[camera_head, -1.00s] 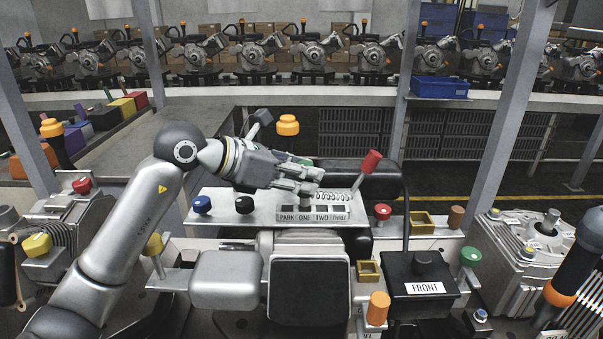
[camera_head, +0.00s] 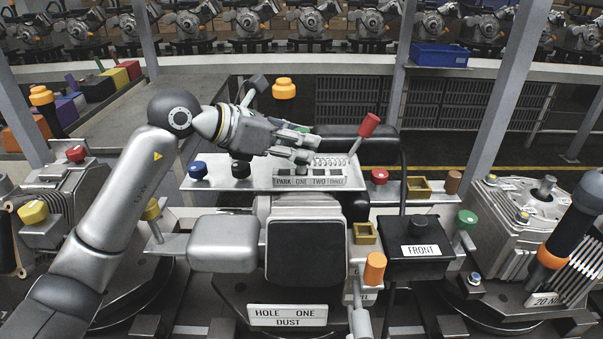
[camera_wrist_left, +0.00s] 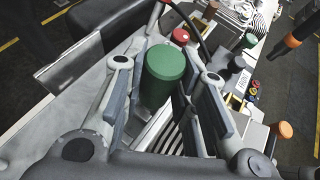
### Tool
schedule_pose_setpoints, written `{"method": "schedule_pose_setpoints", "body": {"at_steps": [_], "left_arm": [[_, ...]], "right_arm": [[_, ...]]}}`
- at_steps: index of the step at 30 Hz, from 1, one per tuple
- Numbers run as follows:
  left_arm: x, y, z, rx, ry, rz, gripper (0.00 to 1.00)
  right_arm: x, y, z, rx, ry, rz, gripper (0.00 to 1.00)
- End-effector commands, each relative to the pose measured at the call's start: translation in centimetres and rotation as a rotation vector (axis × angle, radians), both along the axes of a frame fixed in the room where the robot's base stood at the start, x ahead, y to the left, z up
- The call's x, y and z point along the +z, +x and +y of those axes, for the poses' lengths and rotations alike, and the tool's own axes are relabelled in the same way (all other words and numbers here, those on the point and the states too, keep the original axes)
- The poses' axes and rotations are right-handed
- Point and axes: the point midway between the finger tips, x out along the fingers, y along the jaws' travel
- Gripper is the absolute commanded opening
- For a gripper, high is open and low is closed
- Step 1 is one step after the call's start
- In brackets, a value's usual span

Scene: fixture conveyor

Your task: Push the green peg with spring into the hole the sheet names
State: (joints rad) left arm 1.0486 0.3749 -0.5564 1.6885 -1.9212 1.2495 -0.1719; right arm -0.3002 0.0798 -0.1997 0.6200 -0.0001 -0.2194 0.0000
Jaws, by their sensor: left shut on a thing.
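My left gripper (camera_head: 303,146) is shut on the green peg, over the metal panel (camera_head: 262,172) with the labelled strip PARK, ONE, TWO, THREE (camera_head: 310,183). In the head view only a bit of green (camera_head: 300,129) shows behind the fingers. In the left wrist view the green peg (camera_wrist_left: 166,64) stands between the two fingers, its round top towards the camera. Its lower end and any spring on it are hidden, so I cannot tell which hole it is over. The sheet (camera_head: 288,315) reads HOLE ONE, DUST. My right gripper is not in view.
A red-knobbed lever (camera_head: 369,125) rises just right of the gripper, near a coiled row (camera_head: 332,160). Blue (camera_head: 198,171) and black (camera_head: 241,169) knobs stand on the panel's left. A red button (camera_head: 380,176) and a black FRONT box (camera_head: 418,237) are to the right.

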Motion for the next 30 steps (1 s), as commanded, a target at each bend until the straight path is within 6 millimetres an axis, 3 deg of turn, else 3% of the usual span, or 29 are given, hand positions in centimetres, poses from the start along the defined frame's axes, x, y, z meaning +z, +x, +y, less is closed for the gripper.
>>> {"method": "schedule_pose_setpoints", "body": {"at_steps": [12,30], "left_arm": [[-1.4,0.0,0.0,0.0,0.0,0.0,0.0],[-1.6,0.0,0.0,0.0,-0.001,0.0,0.0]], "right_arm": [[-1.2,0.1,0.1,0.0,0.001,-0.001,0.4],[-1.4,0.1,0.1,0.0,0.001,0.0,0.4]]}}
